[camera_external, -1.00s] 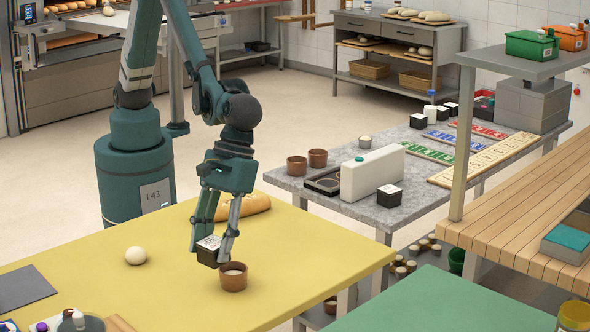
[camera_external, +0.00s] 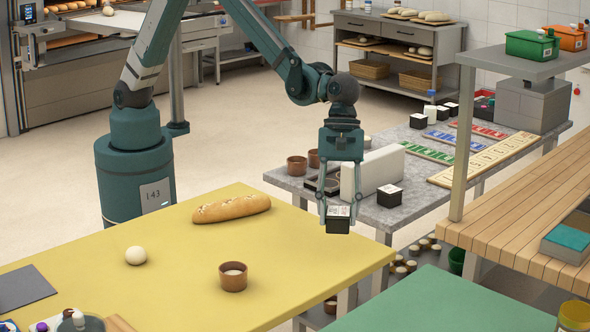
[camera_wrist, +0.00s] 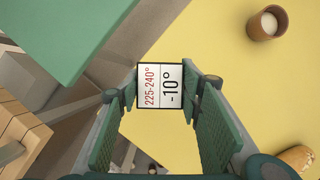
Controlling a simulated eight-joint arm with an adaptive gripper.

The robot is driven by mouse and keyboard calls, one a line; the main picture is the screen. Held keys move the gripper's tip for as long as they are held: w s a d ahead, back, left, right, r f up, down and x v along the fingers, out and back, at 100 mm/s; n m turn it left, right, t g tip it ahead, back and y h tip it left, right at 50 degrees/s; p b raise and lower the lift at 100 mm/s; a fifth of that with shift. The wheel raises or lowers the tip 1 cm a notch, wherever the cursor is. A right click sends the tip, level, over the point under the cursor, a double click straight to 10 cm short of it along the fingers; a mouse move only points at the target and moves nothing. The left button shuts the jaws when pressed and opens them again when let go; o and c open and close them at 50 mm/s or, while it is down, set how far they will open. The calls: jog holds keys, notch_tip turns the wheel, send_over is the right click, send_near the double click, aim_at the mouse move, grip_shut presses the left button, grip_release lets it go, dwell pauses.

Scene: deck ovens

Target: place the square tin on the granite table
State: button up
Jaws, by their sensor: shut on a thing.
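My gripper (camera_external: 338,205) is shut on a square tin (camera_external: 338,225), a small black box with a white label on top. In the wrist view the tin (camera_wrist: 160,86) sits between the two fingers, its label reading "225-240°" and "-10°". In the external view the tin hangs in front of the near edge of the granite table (camera_external: 410,206), around the gap between that table and the yellow table; its exact height is unclear. A similar black tin (camera_external: 389,196) stands on the granite table's near right part, and others stand at its far end.
A white block (camera_external: 372,172), a dark tray and brown cups (camera_external: 297,166) occupy the granite table's near half. Coloured cards (camera_external: 452,140) and a beige board lie farther back. The yellow table (camera_external: 180,270) holds a loaf, a dough ball and a brown cup (camera_external: 233,276).

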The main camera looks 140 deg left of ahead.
jog(key=s+a+n+t+y, duration=0.1)
jog(key=a+n, duration=0.2)
jog(key=a, duration=1.1)
jog(key=s+a+n+y, duration=0.1)
jog(key=s+a+n, duration=0.1)
jog(key=a, duration=1.3)
jog(key=s+a+n, duration=0.2)
jog(key=s+a, duration=0.3)
jog(key=a, duration=0.7)
jog(key=s+a+n+y, duration=0.1)
jog(key=s+a+n, duration=0.2)
jog(key=a, duration=0.9)
jog(key=shift+s+a+r+t, duration=0.15)
jog(key=shift+s+a+t, duration=0.2)
jog(key=shift+s, duration=0.6)
jog(key=shift+f, duration=3.15)
jog(key=shift+f+b, duration=0.4)
jog(key=shift+f, duration=1.45)
jog(key=shift+f, duration=0.15)
